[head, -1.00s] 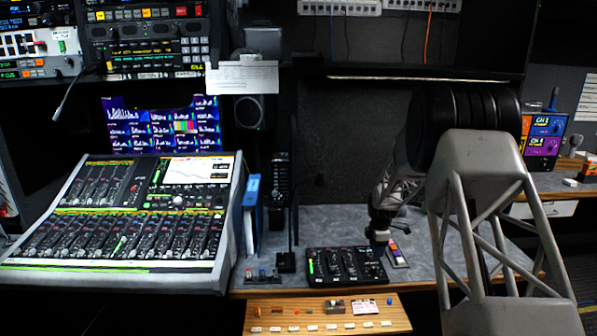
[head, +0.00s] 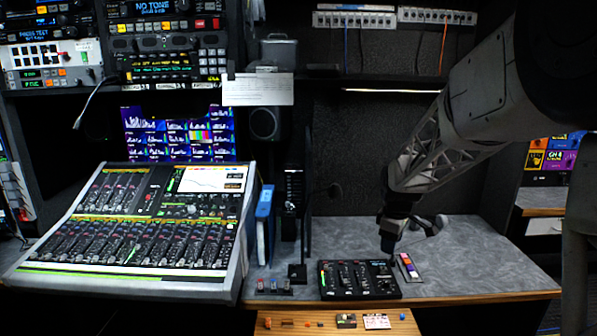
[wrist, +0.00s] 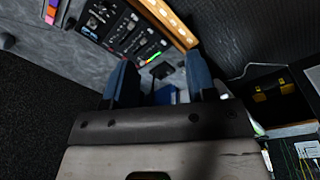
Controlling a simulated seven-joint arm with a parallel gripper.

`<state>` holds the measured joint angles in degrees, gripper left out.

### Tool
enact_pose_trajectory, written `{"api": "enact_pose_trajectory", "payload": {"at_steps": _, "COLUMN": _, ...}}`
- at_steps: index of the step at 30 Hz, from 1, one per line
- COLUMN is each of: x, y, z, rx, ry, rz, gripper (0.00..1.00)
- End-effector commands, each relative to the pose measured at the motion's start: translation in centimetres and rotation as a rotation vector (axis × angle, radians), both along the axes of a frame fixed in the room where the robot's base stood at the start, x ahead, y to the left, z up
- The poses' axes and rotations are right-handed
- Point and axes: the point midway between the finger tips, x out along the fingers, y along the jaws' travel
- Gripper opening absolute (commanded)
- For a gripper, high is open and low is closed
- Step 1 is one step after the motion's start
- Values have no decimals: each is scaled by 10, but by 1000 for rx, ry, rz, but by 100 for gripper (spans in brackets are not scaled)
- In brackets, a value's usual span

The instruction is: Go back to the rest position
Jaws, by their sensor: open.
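My gripper (head: 389,248) hangs from my arm over the grey desk (head: 465,255), just right of and behind the small black mixer (head: 345,280). In the wrist view its two blue fingers (wrist: 161,80) stand apart with nothing between them. The small mixer also shows in the wrist view (wrist: 124,28), beyond the fingertips. A strip of coloured labels (head: 408,266) lies on the desk close to the gripper. My arm is bent, with its forearm slanting down from the upper right.
A large mixing console (head: 140,225) fills the left. A blue binder (head: 264,203) stands beside it. A wooden drawer (head: 330,322) with small parts is below the desk edge. A shelf and patch panels (head: 352,19) hang above. The desk's right part is clear.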

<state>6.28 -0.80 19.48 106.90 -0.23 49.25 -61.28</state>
Motion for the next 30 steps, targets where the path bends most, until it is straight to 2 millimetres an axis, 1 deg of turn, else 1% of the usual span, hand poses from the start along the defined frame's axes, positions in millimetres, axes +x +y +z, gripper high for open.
{"api": "enact_pose_trajectory", "payload": {"at_steps": 1, "x": -13, "y": 4, "z": 10, "rx": 1, "ry": -7, "rz": -27, "gripper": 52}}
{"api": "enact_pose_trajectory", "payload": {"at_steps": 6, "x": -55, "y": 15, "z": 34, "rx": 12, "ry": -25, "rz": -133, "gripper": 52}}
{"api": "enact_pose_trajectory", "payload": {"at_steps": 11, "x": -96, "y": 26, "z": 53, "rx": 23, "ry": -40, "rz": -232, "gripper": 52}}
{"api": "enact_pose_trajectory", "payload": {"at_steps": 15, "x": -132, "y": 34, "z": 67, "rx": 34, "ry": -54, "rz": -321, "gripper": 52}}
{"api": "enact_pose_trajectory", "payload": {"at_steps": 24, "x": -212, "y": 49, "z": 86, "rx": 64, "ry": -84, "rz": -506, "gripper": 52}}
{"api": "enact_pose_trajectory", "payload": {"at_steps": 30, "x": -265, "y": 58, "z": 91, "rx": 86, "ry": -101, "rz": -631, "gripper": 52}}
